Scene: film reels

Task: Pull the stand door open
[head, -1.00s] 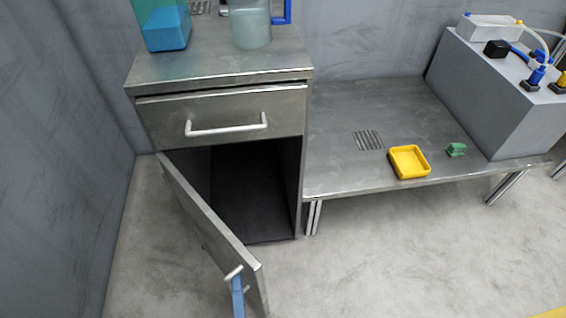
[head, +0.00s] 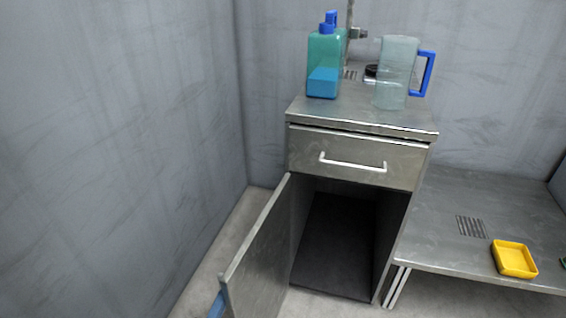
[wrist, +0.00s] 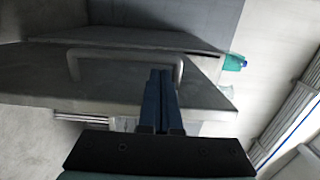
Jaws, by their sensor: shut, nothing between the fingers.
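The stand door (head: 262,255) hangs wide open from the left side of the metal stand, swung out to the left, showing its inner face and the dark, empty-looking compartment (head: 335,245). In the head view only the blue tip of my gripper (head: 217,304) shows, on the door's outer side near its free edge. In the wrist view my gripper (wrist: 158,80) is shut, its blue fingers overlapping the pale bar handle (wrist: 120,53) on the door panel (wrist: 105,80). Nothing is held between the fingers; whether they touch the handle is unclear.
A closed drawer (head: 320,160) sits above the compartment. A teal bottle (head: 322,62) and a clear jug (head: 393,75) stand on top. A low metal bench (head: 455,220) with a yellow tray (head: 514,259) is at right. A grey wall (head: 120,130) stands left of the door.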

